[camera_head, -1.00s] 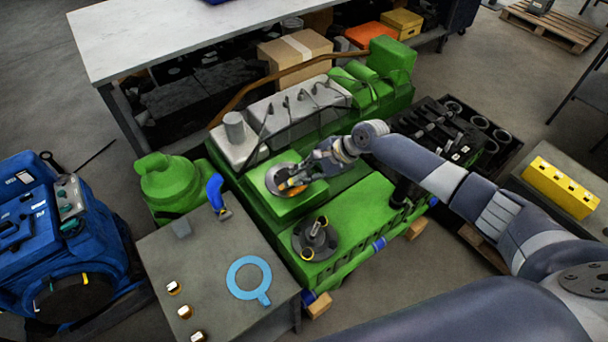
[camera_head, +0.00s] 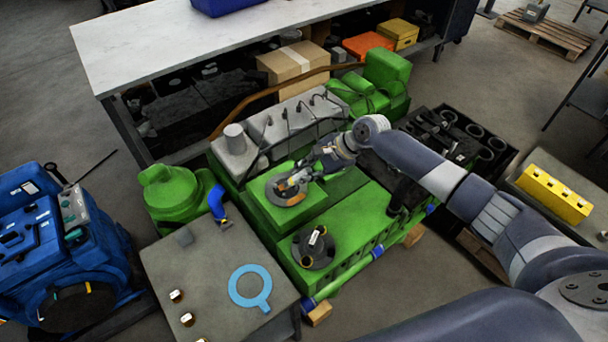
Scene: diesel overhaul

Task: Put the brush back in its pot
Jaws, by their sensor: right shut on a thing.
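My right gripper (camera_head: 300,180) reaches in from the right over the raised green block of the engine (camera_head: 345,225). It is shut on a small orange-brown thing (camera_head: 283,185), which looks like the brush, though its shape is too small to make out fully. The gripper and the thing are at a round grey part (camera_head: 286,196) on the block; I cannot tell whether they touch it. No pot can be told for certain; a grey upright cylinder (camera_head: 235,138) stands at the engine's left end. My left gripper is not in view.
A dark round hub (camera_head: 313,252) sits nearer on the engine. A white bench (camera_head: 150,45) stands behind. A yellow block (camera_head: 555,192) is at right.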

